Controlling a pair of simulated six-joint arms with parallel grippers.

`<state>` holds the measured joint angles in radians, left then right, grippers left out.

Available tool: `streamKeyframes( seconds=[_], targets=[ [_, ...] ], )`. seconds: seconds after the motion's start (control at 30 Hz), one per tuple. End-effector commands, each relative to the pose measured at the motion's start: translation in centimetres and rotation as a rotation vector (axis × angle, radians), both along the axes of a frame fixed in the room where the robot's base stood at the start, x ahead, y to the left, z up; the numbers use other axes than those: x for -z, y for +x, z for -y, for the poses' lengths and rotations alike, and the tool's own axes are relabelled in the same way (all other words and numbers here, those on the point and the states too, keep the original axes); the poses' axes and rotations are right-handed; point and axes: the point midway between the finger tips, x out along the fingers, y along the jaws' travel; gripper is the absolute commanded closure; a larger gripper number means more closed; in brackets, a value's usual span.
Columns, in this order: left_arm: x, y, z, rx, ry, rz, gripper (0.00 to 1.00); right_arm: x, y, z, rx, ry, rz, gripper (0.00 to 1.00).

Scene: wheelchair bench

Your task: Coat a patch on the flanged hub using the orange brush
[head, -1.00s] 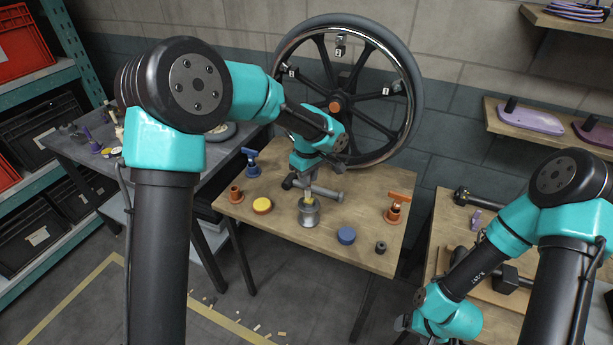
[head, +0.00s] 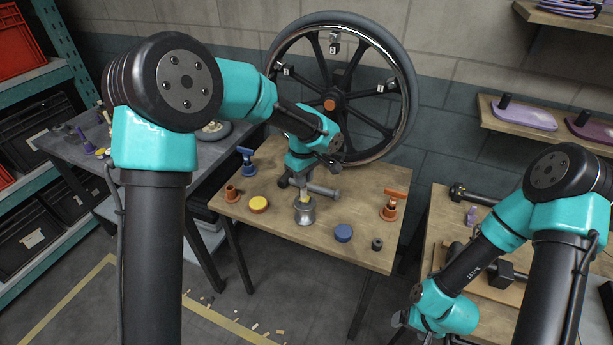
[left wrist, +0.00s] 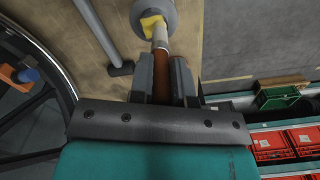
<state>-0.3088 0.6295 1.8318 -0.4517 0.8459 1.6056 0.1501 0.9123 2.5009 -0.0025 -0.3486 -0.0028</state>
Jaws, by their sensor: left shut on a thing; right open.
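My left gripper (head: 302,182) is shut on the orange brush, whose orange-brown handle (left wrist: 187,88) shows between the fingers in the left wrist view. The brush points down, with a pale section (left wrist: 160,38) leading to a yellow tip (left wrist: 152,24). A grey round metal piece (head: 305,215), which looks like the flanged hub, stands on the table below the gripper. The yellow tip is at its top; I cannot tell whether they touch. My right gripper (head: 402,319) is low at the right, open, partly hidden by its own arm.
The wooden table (head: 280,245) holds a yellow disc (head: 258,204), a blue disc (head: 344,233), an orange cup (head: 231,194), a blue tool (head: 247,160), an orange tool (head: 391,205) and a grey bar (head: 324,190). A large wheel (head: 408,75) stands behind.

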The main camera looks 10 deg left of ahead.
Motion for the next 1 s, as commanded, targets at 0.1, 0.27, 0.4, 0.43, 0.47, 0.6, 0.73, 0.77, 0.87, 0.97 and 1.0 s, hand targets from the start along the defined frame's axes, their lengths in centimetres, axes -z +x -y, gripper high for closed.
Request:
streamKeyframes(
  seconds=[0.1, 0.27, 0.4, 0.43, 0.47, 0.6, 0.73, 0.77, 0.87, 0.97, 1.0],
  targets=[
    [-0.1, 0.0, -0.1, 0.0, 0.0, 0.001, 1.0, 0.0, 0.0, 0.0, 0.0, 0.0, 0.0, 0.18],
    [-0.1, 0.0, 0.0, 0.0, 0.0, 0.002, 1.0, 0.0, 0.0, 0.0, 0.0, 0.0, 0.0, 0.18],
    [-0.1, 0.2, 0.0, 0.0, 0.0, 0.002, 1.0, 0.0, 0.0, 0.0, 0.0, 0.0, 0.0, 0.18],
    [-0.1, 0.3, 0.0, 0.0, 0.0, 0.002, 1.0, 0.0, 0.0, 0.0, 0.0, 0.0, 0.0, 0.18],
    [0.0, 0.4, 0.1, 0.001, 0.0, 0.002, 1.0, 0.0, 0.0, 0.0, 0.0, 0.0, 0.0, 0.18],
    [-0.1, 1.1, 0.2, 0.0, 0.0, 0.002, 1.0, 0.0, 0.0, 0.0, 0.0, 0.0, 0.0, 0.18],
    [0.0, 1.6, 0.3, 0.0, 0.0, 0.001, 1.0, 0.0, 0.0, 0.0, 0.0, 0.0, 0.0, 0.18],
    [0.0, 1.7, 0.3, 0.0, 0.0, 0.002, 1.0, 0.0, 0.0, 0.0, 0.0, 0.0, 0.0, 0.18],
    [0.0, 1.8, 0.3, 0.0, 0.0, 0.002, 1.0, 0.0, 0.0, 0.0, 0.0, 0.0, 0.0, 0.18],
    [0.0, 1.8, 0.3, 0.0, 0.0, 0.002, 1.0, 0.0, 0.0, 0.0, 0.0, 0.0, 0.0, 0.18],
    [0.0, 1.8, 0.3, 0.0, 0.0, 0.002, 1.0, 0.0, 0.0, 0.0, 0.0, 0.0, 0.0, 0.18]
  ],
)
